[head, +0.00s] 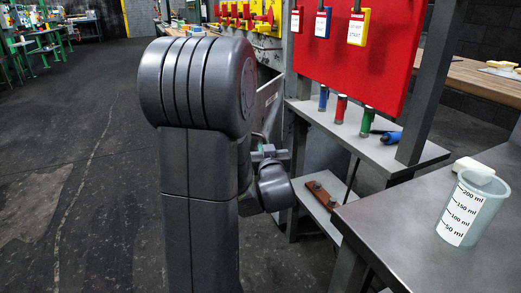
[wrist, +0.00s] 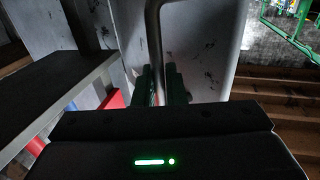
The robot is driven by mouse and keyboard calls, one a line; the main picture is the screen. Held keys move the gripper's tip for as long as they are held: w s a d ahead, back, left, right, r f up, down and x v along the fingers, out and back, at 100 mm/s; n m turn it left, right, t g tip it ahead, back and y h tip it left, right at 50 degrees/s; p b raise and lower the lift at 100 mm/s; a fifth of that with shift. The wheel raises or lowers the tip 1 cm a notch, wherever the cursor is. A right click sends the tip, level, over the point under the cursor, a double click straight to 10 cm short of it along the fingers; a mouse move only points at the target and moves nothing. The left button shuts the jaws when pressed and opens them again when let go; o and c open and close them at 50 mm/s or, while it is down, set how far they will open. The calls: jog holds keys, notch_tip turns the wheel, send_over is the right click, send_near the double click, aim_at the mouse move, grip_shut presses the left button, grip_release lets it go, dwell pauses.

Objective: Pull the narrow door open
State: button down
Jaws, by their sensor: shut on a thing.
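In the wrist view, my gripper (wrist: 160,82) has its green fingers closed around an upright metal bar handle (wrist: 153,45). The handle bends over at its top. Behind it is a pale grey, scuffed panel (wrist: 205,50), which looks like the narrow door. I cannot tell how far open it stands.
A red board with tags (head: 350,75) stands above a grey shelf (head: 400,152) with coloured handles. A metal table (head: 400,225) with a measuring beaker (head: 473,208) is at right. A brown block (head: 322,196) lies on a lower shelf. The floor at left (head: 80,190) is clear.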

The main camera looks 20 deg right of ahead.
jog(key=shift+d+r, duration=0.1)
jog(key=shift+r, duration=0.15)
jog(key=c, duration=1.6)
grip_release()
jog(key=shift+w, duration=0.1)
jog(key=shift+c, duration=0.2)
jog(key=shift+f, duration=0.15)
jog(key=p+v, duration=0.2)
jog(key=v, duration=1.2)
jog(key=shift+p, duration=0.35)
jog(key=shift+w+d+f, duration=0.1)
jog(key=shift+w, duration=0.05)
jog(key=b+x, duration=0.2)
jog(key=x, duration=1.1)
jog(key=shift+w+b, duration=0.35)
